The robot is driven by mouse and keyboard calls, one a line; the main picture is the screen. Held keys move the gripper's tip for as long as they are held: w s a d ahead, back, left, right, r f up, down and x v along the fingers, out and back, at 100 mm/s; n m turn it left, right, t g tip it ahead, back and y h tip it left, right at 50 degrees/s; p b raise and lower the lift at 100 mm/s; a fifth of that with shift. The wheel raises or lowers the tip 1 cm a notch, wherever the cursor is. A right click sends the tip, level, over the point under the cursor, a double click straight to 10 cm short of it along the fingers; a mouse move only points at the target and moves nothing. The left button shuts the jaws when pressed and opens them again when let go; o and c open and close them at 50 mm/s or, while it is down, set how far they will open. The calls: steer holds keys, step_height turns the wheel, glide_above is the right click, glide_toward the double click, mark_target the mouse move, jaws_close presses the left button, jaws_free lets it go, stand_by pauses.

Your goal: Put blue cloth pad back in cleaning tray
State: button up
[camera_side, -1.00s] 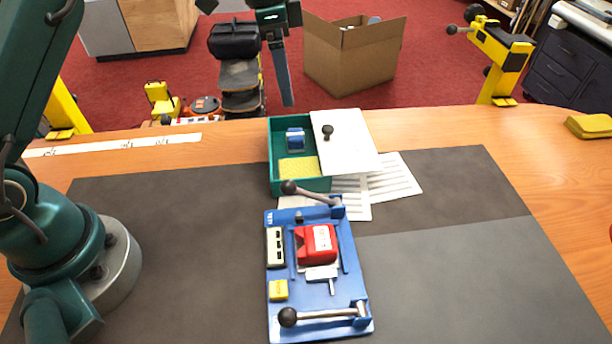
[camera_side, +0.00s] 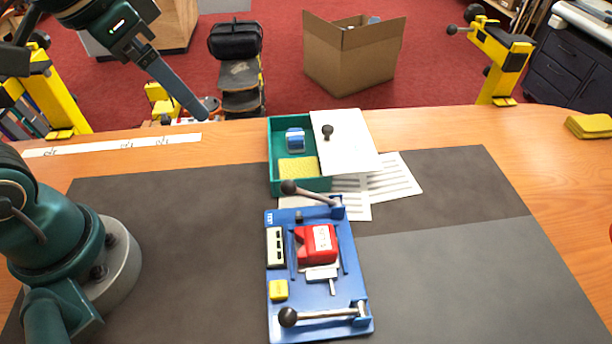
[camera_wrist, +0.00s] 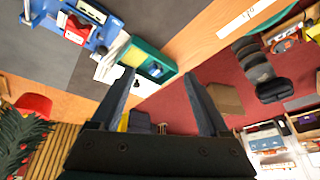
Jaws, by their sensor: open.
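The blue cloth pad (camera_side: 295,140), with a pale band, lies inside the green cleaning tray (camera_side: 273,165), toward its back end. A yellow sponge-like pad (camera_side: 298,168) lies in front of it. The white lid (camera_side: 350,155) with a dark knob rests askew over the tray's right side. My gripper (camera_side: 203,112) is in the air to the left of the tray, pointing down and right, with nothing seen between its fingers. In the wrist view my gripper (camera_wrist: 158,76) has its fingers spread apart, with the tray (camera_wrist: 152,50) seen beyond them.
A blue fixture (camera_side: 280,325) with a red block (camera_side: 316,244) and ball-ended levers stands in front of the tray. Printed sheets (camera_side: 392,180) lie under and right of the tray. A yellow cloth (camera_side: 588,126) lies at the far right. The dark mat (camera_side: 170,240) is clear on the left.

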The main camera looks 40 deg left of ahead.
steer(key=shift+n+t, duration=0.5)
steer(key=shift+n, duration=0.4)
steer(key=s+f, duration=0.1)
steer(key=s, duration=0.1)
steer(key=s+f, duration=0.2)
steer(key=shift+s+a+f, duration=0.15)
steer(key=shift+s, duration=0.2)
